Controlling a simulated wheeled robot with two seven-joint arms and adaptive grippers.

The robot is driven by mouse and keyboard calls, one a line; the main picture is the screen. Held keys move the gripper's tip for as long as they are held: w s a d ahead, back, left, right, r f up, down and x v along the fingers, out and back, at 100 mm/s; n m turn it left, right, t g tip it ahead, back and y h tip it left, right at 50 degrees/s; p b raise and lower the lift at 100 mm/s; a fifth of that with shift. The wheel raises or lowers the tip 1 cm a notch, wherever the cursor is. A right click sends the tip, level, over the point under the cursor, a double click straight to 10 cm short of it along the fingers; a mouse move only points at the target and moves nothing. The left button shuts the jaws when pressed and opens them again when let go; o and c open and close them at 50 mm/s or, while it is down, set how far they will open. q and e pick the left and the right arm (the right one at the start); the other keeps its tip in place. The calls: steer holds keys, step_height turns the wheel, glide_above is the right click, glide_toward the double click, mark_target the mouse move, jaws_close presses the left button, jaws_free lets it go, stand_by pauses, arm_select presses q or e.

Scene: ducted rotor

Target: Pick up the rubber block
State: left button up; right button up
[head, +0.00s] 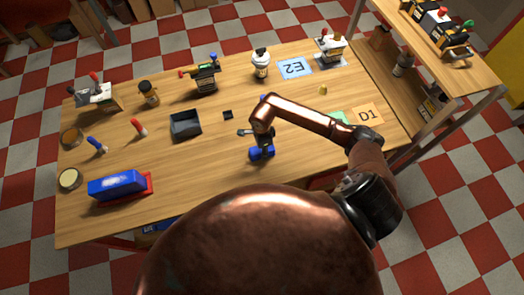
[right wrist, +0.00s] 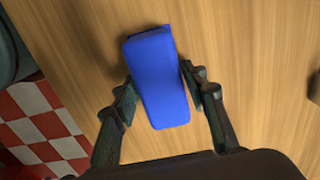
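A blue block with rounded edges (right wrist: 157,80) fills the space between the two fingers of my right gripper (right wrist: 160,82) in the right wrist view. One dark finger is on each side, close to the block's sides; I cannot tell whether they touch it. In the head view the right gripper (head: 257,141) points down at the table's near side, over the blue block (head: 261,153), and partly hides it. Nothing marks which object is rubber. A small black block (head: 227,114) also lies alone left of the gripper. My left gripper is not in view.
The wooden table (head: 215,165) also holds a dark tray (head: 185,125), a blue block in a red holder (head: 118,186), an E2 card (head: 294,68), a D1 card (head: 368,115), bottles and tools. A shelf unit (head: 470,72) stands right. Bare wood surrounds the right gripper's left side.

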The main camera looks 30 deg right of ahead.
steer(key=c, duration=0.8)
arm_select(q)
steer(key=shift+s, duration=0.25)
